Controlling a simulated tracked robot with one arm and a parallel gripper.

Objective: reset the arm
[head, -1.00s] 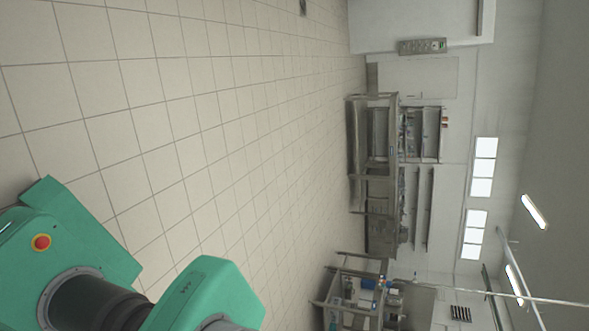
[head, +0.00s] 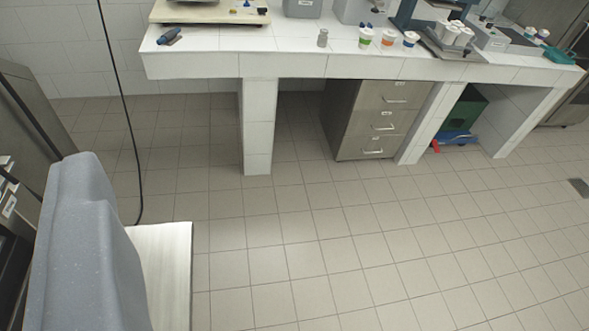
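My gripper is not in view in the head view, and none of my arm can be made out for sure. The view is roughly level and looks down at a tiled floor and a white tiled counter (head: 330,45).
A grey metal drawer cabinet (head: 376,118) stands under the counter. A large grey rounded shape (head: 85,245) fills the lower left, beside a pale flat surface (head: 163,270). A black cable (head: 128,110) hangs there. The tiled floor (head: 330,240) in front is clear.

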